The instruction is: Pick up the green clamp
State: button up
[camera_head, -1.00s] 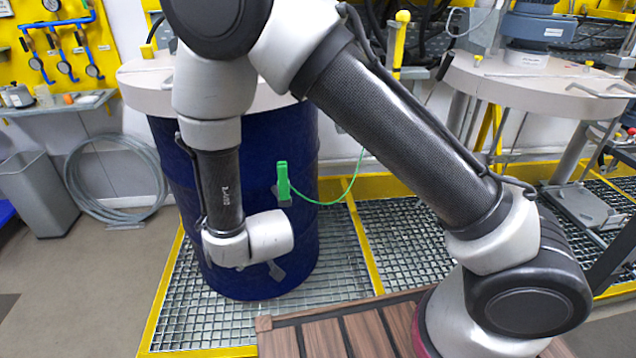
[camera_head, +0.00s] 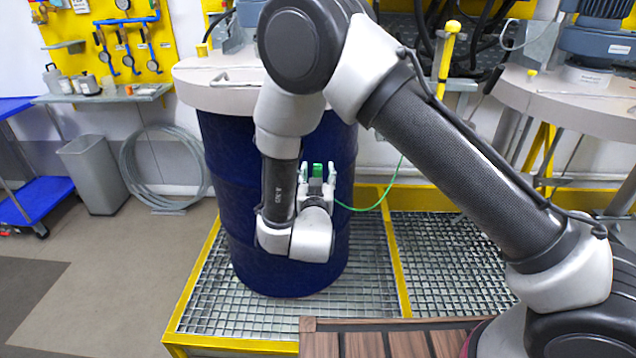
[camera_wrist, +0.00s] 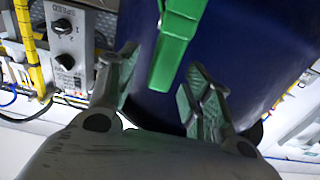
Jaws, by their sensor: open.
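The green clamp (camera_head: 317,170) is on the front of the dark blue drum (camera_head: 222,200), with a thin green cable (camera_head: 375,204) running to the right. In the wrist view the clamp (camera_wrist: 176,42) hangs across the upper middle, its lower end pointing at the gap between my fingers. My gripper (camera_head: 318,176) is open, just in front of the drum, with a finger on each side of the clamp. In the wrist view my gripper (camera_wrist: 163,62) has its fingers spread apart. I cannot tell whether either finger touches the clamp.
A pale lid (camera_head: 215,92) tops the drum. The drum stands on a metal grating (camera_head: 210,310) with a yellow frame (camera_head: 391,262). A grey bin (camera_head: 94,172) and a coiled hose (camera_head: 160,170) lie to the left. A control box with knobs (camera_wrist: 68,40) shows in the wrist view.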

jog(key=shift+w, duration=1.1)
grip_shut()
notch_tip(320, 180, up, 15)
dwell(0.4)
jog(key=s, duration=1.2)
jog(key=shift+a, duration=0.2)
